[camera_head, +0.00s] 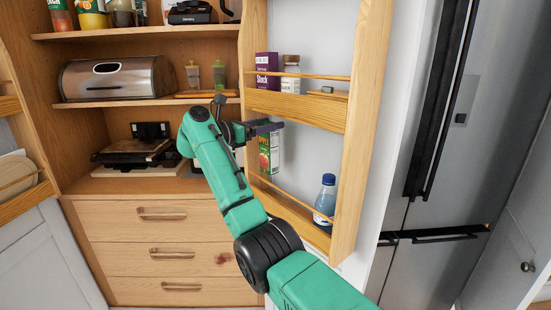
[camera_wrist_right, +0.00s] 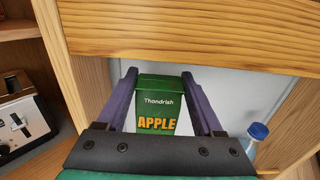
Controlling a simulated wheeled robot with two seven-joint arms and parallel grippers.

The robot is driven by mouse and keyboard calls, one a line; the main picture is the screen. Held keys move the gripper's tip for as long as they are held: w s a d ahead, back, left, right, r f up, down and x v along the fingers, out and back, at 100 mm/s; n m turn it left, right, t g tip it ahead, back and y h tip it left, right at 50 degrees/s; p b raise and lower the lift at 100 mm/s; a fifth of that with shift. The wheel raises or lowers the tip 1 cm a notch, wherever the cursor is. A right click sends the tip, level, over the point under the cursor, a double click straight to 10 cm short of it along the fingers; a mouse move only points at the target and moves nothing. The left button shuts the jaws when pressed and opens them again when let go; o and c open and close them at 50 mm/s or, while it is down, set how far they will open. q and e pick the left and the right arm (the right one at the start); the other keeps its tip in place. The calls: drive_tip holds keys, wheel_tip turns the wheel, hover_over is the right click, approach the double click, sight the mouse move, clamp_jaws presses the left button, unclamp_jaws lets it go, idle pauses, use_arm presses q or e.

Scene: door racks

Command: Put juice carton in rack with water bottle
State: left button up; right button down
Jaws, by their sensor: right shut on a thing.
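The juice carton (camera_head: 269,152) is green with an apple label. My right gripper (camera_head: 268,127) is shut on its upper part. In the right wrist view, the carton (camera_wrist_right: 158,103) is between the two purple fingers of the gripper (camera_wrist_right: 161,105). The carton is upright, in the lower door rack (camera_head: 291,207), left of the water bottle (camera_head: 325,195). I cannot tell whether its base touches the rack floor. The blue-capped bottle stands at the rack's right end and shows partly in the wrist view (camera_wrist_right: 256,137). My left gripper is not in view.
Cabinet shelves with a bread box (camera_head: 117,77) are on the left, a steel fridge (camera_head: 435,180) on the right.

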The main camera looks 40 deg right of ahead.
drive_tip(key=d+f+p, duration=0.1)
drive_tip(key=f, duration=0.2)
drive_tip(key=d+f+p, duration=0.1)
drive_tip(key=f+p, duration=0.1)
drive_tip(key=f, duration=0.2)
drive_tip(key=f+p, duration=0.1)
drive_tip(key=f, duration=0.2)
drive_tip(key=shift+d+f+p, duration=0.25)
drive_tip(key=shift+d+p, duration=0.05)
drive_tip(key=shift+d, duration=0.1)
drive_tip(key=shift+d+f, duration=0.1)
drive_tip(key=shift+f, duration=0.45)
drive_tip(key=shift+c, duration=0.2)
unclamp_jaws()
drive_tip(key=b, duration=0.5)
approach(275, 160)
drive_tip(key=w, duration=0.1)
drive_tip(key=f, duration=0.1)
drive_tip(key=w, duration=0.1)
drive_tip(key=shift+w+d+f, duration=0.25)
drive_tip(key=shift+w+f, duration=0.05)
drive_tip(key=shift+w, duration=0.05)
